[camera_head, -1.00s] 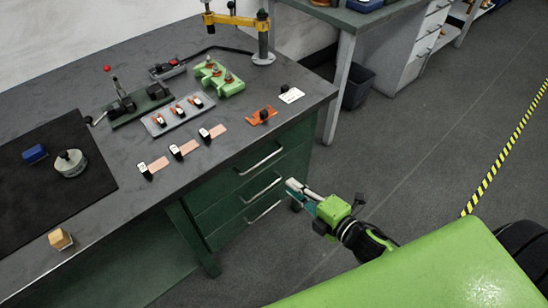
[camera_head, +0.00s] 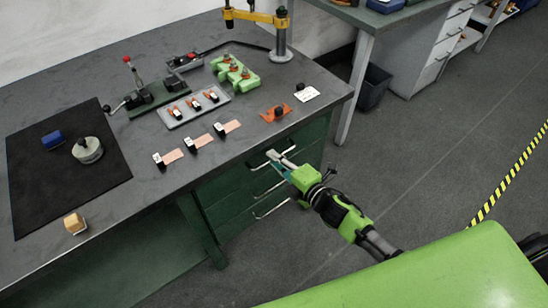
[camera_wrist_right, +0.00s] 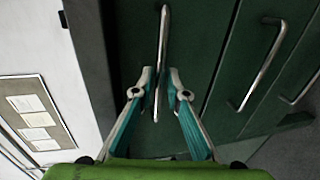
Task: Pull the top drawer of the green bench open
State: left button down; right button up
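The green bench (camera_head: 170,55) stands at the left and centre of the head view. Its top drawer (camera_head: 240,172) looks closed. The top drawer's metal bar handle shows in the right wrist view (camera_wrist_right: 161,45), with its lower end between my fingertips. My right gripper (camera_head: 278,160) is at this handle in the head view and partly hides it. In the right wrist view the right gripper (camera_wrist_right: 161,78) is open, with a finger on each side of the bar and narrow gaps beside it. I cannot tell whether a finger touches it. My left gripper is not in view.
Two lower drawer handles show in the right wrist view, the middle one (camera_wrist_right: 262,65) to the right. Small parts and a black mat (camera_head: 50,190) lie on the benchtop. The grey floor (camera_head: 420,160) right of the bench is clear. A dark bin (camera_head: 374,88) stands behind.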

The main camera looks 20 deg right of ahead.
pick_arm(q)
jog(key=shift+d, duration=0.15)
pick_arm(e)
jog(key=shift+w+a, duration=0.15)
jog(key=shift+w, duration=0.25)
jog(key=shift+c, duration=0.4)
grip_shut()
jog(key=shift+s+f, duration=0.1)
